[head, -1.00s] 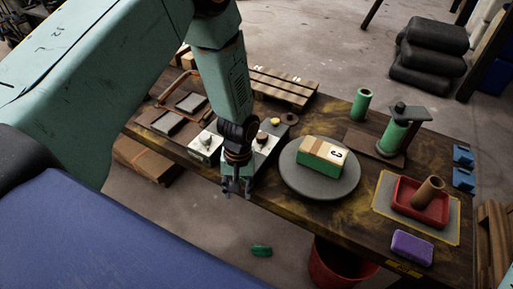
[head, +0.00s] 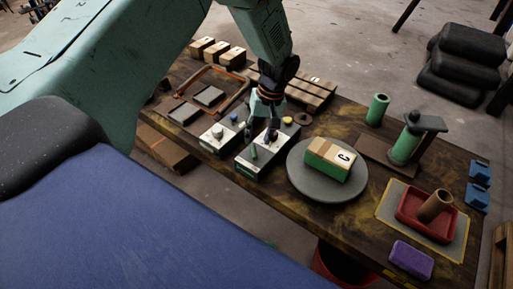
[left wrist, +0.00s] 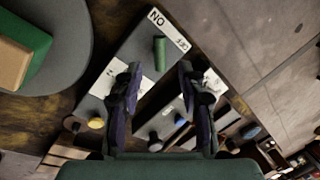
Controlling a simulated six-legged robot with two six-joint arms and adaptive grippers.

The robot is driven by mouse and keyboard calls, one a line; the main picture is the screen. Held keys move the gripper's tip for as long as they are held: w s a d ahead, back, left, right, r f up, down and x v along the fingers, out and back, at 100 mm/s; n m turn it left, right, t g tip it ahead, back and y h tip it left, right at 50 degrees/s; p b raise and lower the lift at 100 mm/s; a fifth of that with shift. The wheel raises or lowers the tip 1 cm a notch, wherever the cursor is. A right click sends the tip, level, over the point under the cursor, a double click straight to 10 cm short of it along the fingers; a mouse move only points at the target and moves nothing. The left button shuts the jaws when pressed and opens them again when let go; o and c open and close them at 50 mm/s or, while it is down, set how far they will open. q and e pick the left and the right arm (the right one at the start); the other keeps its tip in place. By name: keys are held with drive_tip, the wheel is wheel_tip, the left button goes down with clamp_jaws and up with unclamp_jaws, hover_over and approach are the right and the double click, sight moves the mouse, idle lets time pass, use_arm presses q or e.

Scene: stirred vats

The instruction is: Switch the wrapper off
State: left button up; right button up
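A grey control box (head: 262,158) stands at the table's near edge, beside the turntable. A green lever (head: 254,151) stands up from its top. I cannot tell which way the lever is set. My left gripper (head: 264,136) points down over this box. In the left wrist view its two fingers (left wrist: 158,88) are apart with nothing between them, and the lever lies beyond them. My right gripper is not in view.
The grey turntable (head: 308,190) bears a taped green-and-tan box (head: 330,158) just right of the control box. A second control box (head: 215,139) with a pale knob stands left. A yellow button (head: 287,121) is behind. A green roll (head: 405,146) stands further right.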

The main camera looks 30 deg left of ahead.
sight(255, 150)
use_arm(q)
drive_tip(key=f, duration=0.2)
drive_tip(key=a+f, duration=0.1)
drive_tip(key=f, duration=0.1)
drive_tip(key=shift+s+f, duration=0.15)
drive_tip(key=shift+s, duration=0.05)
drive_tip(key=shift+s+d+f, duration=0.1)
drive_tip(key=shift+f, duration=0.5)
drive_tip(key=shift+c, duration=0.3)
clamp_jaws()
